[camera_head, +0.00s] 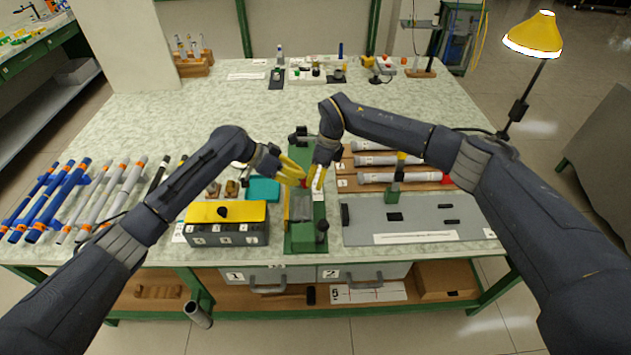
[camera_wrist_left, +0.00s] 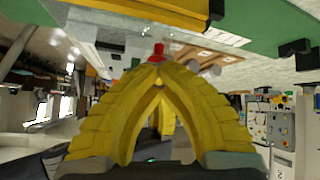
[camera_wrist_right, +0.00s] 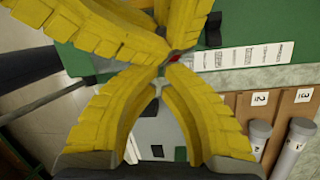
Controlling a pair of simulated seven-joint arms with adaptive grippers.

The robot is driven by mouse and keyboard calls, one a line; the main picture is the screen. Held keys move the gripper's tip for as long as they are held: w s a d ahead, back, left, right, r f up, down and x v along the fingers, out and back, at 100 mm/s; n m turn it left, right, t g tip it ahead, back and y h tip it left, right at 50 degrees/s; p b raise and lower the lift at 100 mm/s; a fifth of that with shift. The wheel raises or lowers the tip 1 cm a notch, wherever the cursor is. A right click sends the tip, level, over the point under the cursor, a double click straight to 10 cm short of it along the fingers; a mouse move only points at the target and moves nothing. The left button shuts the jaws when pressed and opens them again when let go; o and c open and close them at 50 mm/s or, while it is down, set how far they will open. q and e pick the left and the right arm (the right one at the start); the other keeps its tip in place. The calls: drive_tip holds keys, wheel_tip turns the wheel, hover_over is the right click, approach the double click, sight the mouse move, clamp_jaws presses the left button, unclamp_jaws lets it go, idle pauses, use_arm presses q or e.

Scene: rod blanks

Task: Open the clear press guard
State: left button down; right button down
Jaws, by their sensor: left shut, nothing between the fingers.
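The press has a green base (camera_head: 303,240) in the middle of the table's front half. A greyish see-through panel that looks like the clear guard (camera_head: 301,207) is over it; its exact angle is hard to tell. A small red knob (camera_wrist_left: 157,50) shows just beyond my left fingertips, and also at my right fingertips in the right wrist view (camera_wrist_right: 174,57). My left gripper (camera_head: 301,176) is shut and empty close to the knob. My right gripper (camera_head: 318,187) is beside it, its fingertips close together at the knob; whether they grip it is hidden.
A grey box with a yellow lid (camera_head: 225,213) stands left of the press. A grey fixture plate (camera_head: 415,222) and a wooden rack (camera_head: 358,185) with grey rods lie to the right. The two grippers are very close together. The table behind is mostly clear.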

use_arm(q)
drive_tip(key=c, duration=2.1)
unclamp_jaws()
drive_tip(key=shift+c, duration=0.2)
drive_tip(key=o, duration=1)
drive_tip(key=shift+c, duration=0.2)
drive_tip(key=shift+s+d, duration=0.1)
drive_tip(key=shift+r, duration=0.1)
